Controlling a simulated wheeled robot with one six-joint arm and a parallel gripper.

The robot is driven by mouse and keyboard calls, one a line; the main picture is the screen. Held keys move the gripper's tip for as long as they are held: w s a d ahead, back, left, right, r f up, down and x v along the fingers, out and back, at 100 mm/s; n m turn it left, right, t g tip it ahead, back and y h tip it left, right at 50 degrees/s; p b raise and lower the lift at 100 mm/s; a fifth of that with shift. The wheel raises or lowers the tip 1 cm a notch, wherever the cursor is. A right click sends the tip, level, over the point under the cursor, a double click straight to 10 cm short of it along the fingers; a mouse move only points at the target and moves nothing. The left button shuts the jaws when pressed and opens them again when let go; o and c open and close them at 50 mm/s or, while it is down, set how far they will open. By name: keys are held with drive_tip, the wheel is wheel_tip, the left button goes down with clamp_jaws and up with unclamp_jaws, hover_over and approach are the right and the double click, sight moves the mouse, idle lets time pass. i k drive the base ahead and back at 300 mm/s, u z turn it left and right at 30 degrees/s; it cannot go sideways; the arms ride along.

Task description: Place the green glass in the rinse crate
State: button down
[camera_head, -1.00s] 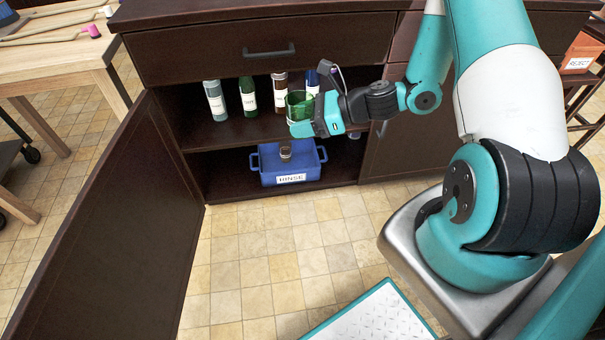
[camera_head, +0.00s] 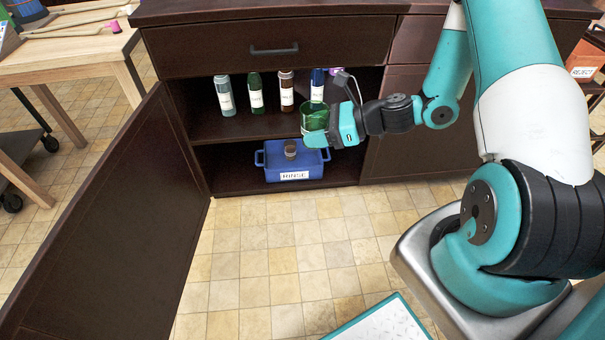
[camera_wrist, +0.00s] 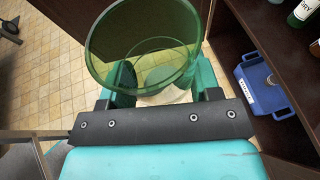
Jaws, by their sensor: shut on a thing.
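The green glass (camera_head: 314,118) is held upright in my gripper (camera_head: 322,138), in front of the cabinet opening in the head view. In the wrist view the clear green glass (camera_wrist: 143,45) sits between the two teal fingers of my gripper (camera_wrist: 158,82), which are shut on it. The blue rinse crate (camera_head: 293,165), with a white RINSE label and side handles, stands on the cabinet's lower shelf, below and a little left of the glass. A dark, round-topped item (camera_head: 290,149) shows in the crate. The crate (camera_wrist: 262,90) is also at the right of the wrist view, apart from the glass.
Several labelled bottles, such as a green one (camera_head: 256,93), stand on the upper shelf (camera_head: 215,128). The open cabinet door (camera_head: 110,215) is on the left. A drawer (camera_head: 270,47) is above. The tiled floor (camera_head: 260,260) in front is clear. An orange REJECT bin (camera_head: 584,58) is far right.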

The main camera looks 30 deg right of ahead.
sight(294, 165)
drive_tip(key=k, duration=0.25)
drive_tip(key=u, duration=0.9)
drive_tip(key=i, duration=0.65)
drive_tip(key=z, duration=1.4)
